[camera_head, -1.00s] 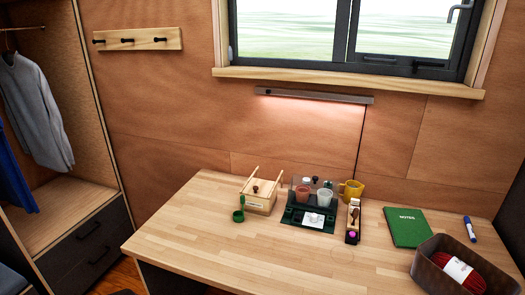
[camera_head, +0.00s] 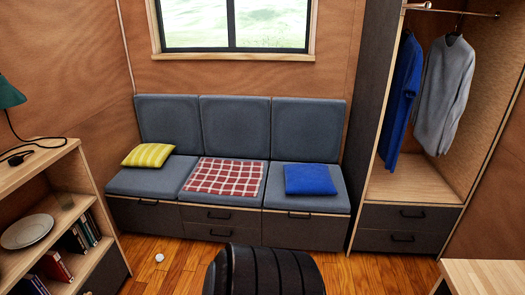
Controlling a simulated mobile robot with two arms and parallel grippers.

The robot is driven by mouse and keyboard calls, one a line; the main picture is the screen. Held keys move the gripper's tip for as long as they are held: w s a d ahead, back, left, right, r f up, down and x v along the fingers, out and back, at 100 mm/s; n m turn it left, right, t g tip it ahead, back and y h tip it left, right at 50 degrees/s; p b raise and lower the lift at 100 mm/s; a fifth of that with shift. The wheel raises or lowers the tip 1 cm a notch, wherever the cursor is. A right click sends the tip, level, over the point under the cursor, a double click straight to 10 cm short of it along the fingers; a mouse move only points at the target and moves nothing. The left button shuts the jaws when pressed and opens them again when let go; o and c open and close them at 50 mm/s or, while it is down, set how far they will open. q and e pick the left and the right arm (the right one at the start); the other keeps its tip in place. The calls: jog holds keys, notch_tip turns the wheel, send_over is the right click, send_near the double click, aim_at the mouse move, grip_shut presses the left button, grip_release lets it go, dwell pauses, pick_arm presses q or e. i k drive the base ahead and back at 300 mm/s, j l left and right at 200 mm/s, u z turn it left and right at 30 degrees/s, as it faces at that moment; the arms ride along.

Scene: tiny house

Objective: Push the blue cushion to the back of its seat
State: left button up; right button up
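The blue cushion (camera_head: 310,179) lies flat on the right seat (camera_head: 335,203) of a grey three-seat bench. A strip of bare seat shows in front of it. A narrower strip of seat shows behind it, so it looks apart from the right backrest (camera_head: 308,130). Neither of my grippers is in view.
A yellow striped cushion (camera_head: 148,155) lies on the left seat and a red checked blanket (camera_head: 224,178) on the middle one. A black rounded object (camera_head: 265,270) stands in front. A shelf (camera_head: 60,215) is at left, a wardrobe (camera_head: 415,180) at right. A small white ball (camera_head: 159,257) lies on the wooden floor.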

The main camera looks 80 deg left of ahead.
aim_at(307, 179)
jog(key=u, duration=2.4)
jog(key=i+u, duration=0.1)
jog(key=u, duration=0.45)
